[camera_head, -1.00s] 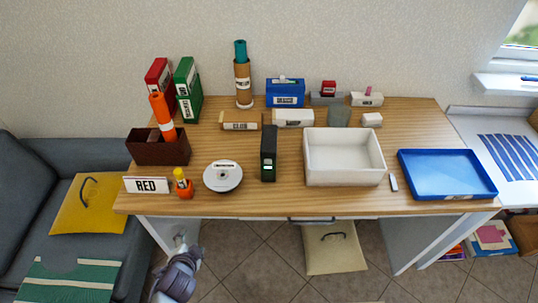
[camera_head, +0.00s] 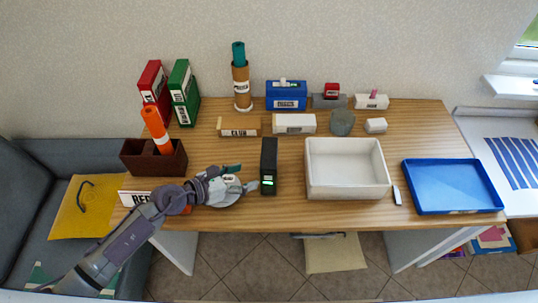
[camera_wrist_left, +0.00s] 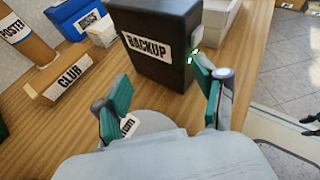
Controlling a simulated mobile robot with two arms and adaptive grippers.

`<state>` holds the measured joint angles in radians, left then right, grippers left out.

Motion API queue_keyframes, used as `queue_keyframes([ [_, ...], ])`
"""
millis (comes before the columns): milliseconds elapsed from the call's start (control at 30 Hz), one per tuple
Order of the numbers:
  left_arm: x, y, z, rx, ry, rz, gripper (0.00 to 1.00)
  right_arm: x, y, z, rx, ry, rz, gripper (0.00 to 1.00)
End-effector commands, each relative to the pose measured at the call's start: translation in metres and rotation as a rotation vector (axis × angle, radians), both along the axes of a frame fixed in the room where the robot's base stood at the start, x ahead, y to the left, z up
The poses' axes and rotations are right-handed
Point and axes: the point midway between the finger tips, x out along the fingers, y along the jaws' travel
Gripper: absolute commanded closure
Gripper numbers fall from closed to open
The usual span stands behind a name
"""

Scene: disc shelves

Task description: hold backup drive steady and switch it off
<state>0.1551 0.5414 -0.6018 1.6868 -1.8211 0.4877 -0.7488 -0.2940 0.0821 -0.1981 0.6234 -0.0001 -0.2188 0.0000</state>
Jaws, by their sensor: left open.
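The backup drive (camera_head: 268,160) is a black upright box with a green light low on its front, standing near the middle of the table. Its white BACKUP label (camera_wrist_left: 148,45) shows in the left wrist view. My left gripper (camera_head: 244,178) is open, just left of the drive's front part in the head view. In the left wrist view, its teal-padded fingers (camera_wrist_left: 160,88) are spread, with the drive ahead of them. The right finger overlaps the drive's lit front edge in that view; I cannot tell whether it touches. My right gripper is out of view.
A white bin (camera_head: 346,188) stands right of the drive, with a blue tray (camera_head: 455,208) beyond. Behind are a CLUB box (camera_head: 240,132) and a white box (camera_head: 294,123).

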Motion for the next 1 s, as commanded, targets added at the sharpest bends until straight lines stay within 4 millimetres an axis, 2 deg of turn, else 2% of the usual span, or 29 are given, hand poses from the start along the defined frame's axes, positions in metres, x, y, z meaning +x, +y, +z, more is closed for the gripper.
queue_keyframes([
  [100,-0.002,0.006,-0.012,0.118,-0.025,-0.066,0.29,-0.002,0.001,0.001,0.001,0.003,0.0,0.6],
  [267,0.001,0.003,-0.021,0.156,-0.033,-0.087,0.29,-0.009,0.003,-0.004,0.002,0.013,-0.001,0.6],
  [467,0.014,-0.017,-0.034,0.15,-0.033,-0.086,0.29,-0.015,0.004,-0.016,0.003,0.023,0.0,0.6],
  [800,0.037,-0.05,-0.057,0.151,-0.032,-0.084,0.29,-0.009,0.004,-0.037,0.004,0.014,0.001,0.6],
  [1000,0.045,-0.061,-0.063,0.152,-0.031,-0.083,0.29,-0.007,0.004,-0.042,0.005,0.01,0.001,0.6],
])
